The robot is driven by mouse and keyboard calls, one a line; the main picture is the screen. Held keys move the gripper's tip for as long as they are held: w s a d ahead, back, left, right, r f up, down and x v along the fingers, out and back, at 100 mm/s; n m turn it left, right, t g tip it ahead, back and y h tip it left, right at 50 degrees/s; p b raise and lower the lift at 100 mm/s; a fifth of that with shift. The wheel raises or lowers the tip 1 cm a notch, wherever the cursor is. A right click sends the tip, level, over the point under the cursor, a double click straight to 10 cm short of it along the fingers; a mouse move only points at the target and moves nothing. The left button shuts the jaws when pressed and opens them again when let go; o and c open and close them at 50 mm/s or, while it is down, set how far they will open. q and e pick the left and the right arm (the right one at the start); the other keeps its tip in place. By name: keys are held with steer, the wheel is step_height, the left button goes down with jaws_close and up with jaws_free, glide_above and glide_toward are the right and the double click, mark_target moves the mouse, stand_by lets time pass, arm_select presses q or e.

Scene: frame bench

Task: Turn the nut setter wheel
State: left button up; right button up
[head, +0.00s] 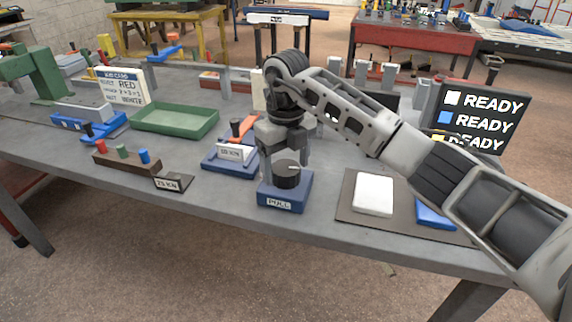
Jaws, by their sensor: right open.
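A dark round wheel (286,174) with a pale mark on its top sits on a blue block (283,195) near the front edge of the bench. The block's front label seems to read PULL. I take this dark wheel to be the nut setter wheel. My right gripper (284,161) points down over it with its fingers open. One finger is at the left and the other at the right of the wheel's upper part; I cannot tell whether they touch it. The gripper hides some of the wheel's back. My left gripper is not in view.
A blue fixture (228,160) with a red lever stands just left of the block. A green tray (175,119) lies further left. A brown mat (352,212) with a white pad (373,195) is at the right, partly under my right arm. A READY display (480,118) stands behind.

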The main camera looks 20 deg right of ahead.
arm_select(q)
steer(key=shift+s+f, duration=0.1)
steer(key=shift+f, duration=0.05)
arm_select(e)
steer(key=shift+f, duration=0.6)
steer(key=c, duration=1)
steer(key=m, duration=0.2)
steer(key=shift+r+m, duration=0.1)
steer(key=shift+m, duration=0.3)
arm_select(q)
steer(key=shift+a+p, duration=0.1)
steer(key=shift+p, duration=0.2)
arm_select(e)
steer(key=shift+m, duration=0.8)
steer(key=o, duration=1)
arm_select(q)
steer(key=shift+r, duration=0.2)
